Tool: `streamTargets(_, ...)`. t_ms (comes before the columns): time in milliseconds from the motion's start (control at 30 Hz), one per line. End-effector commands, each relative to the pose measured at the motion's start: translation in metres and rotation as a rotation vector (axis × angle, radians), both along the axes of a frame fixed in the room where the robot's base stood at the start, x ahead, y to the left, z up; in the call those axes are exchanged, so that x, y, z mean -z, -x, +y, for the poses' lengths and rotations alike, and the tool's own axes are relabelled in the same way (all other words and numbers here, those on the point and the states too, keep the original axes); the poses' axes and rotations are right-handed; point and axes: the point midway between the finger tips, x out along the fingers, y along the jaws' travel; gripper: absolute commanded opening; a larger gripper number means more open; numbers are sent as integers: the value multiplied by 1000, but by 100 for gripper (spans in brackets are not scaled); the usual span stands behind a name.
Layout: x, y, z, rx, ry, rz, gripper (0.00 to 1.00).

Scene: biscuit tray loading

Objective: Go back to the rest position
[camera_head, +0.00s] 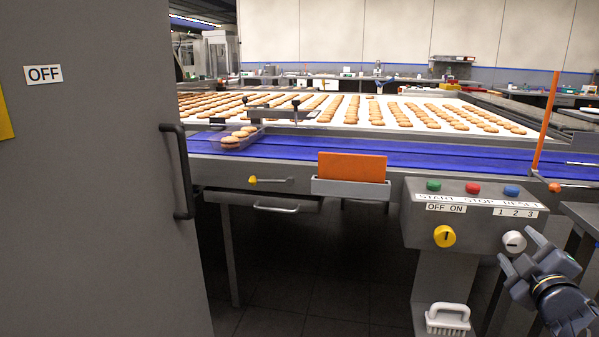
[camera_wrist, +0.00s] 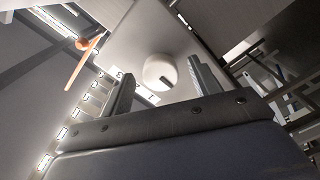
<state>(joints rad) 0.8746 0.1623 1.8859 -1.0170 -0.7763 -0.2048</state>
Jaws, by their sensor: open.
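My gripper (camera_head: 517,250) is at the lower right of the head view, just right of and below the white-grey knob (camera_head: 514,241) on the control box (camera_head: 420,225). A yellow knob (camera_head: 445,236) sits further left on the same box, below the OFF ON label.
A blue conveyor (camera_head: 420,160) carries a clear tray (camera_head: 222,144) with several biscuits. An orange card (camera_head: 352,167) stands in a grey holder. A grey cabinet door (camera_head: 90,200) fills the left. An orange rod (camera_head: 546,120) rises at right.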

Motion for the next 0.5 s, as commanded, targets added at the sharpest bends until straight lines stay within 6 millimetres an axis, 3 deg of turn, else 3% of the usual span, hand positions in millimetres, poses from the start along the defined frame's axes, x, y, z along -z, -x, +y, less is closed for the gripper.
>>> streamTargets(500, -2, 86, 20, 4, 2, -1, 59)
